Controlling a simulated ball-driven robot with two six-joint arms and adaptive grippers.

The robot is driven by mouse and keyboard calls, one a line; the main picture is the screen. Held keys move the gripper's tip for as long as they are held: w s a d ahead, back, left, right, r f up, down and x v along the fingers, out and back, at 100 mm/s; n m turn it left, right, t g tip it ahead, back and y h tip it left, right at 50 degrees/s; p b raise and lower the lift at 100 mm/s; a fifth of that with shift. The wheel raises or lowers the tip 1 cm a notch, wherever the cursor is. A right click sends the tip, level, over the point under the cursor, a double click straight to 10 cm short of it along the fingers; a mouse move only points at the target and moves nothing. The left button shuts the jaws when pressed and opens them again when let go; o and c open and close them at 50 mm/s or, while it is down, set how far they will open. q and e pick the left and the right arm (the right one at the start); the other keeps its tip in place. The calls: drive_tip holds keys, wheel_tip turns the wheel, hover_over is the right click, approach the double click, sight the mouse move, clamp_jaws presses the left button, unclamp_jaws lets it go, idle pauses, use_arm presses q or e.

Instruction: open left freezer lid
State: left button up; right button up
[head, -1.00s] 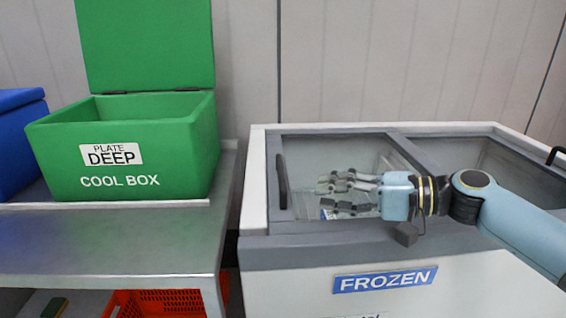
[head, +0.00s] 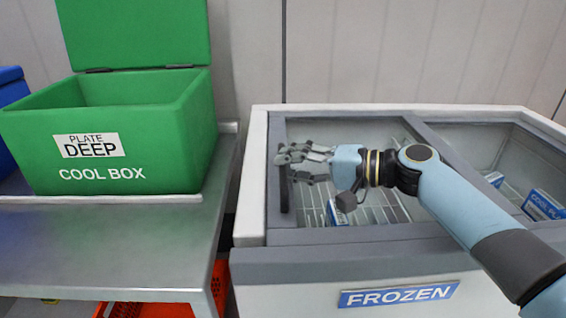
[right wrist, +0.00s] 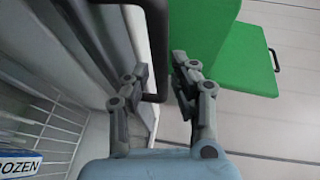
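The freezer's left lid (head: 372,130) is a grey-framed glass panel lying over the left compartment. Its black upright-looking handle (head: 283,188) is at the lid's left edge. In the right wrist view the handle (right wrist: 157,50) runs between my right gripper's fingertips. My right gripper (head: 288,165) is at the handle's far half, pointing left. Its fingers are apart on either side of the bar; firm contact does not show. Part of the handle is hidden behind the fingers in the head view. My left gripper is out of view.
A steel table (head: 120,240) left of the freezer holds an open green cool box (head: 165,150). A blue box (head: 10,90) stands at far left. An orange crate (head: 150,309) is below. Blue-white packs (head: 543,206) lie inside the freezer. A wall stands behind.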

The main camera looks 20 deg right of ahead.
drive_tip(key=shift+x, duration=1)
drive_tip(key=shift+c, duration=0.4)
clamp_jaws()
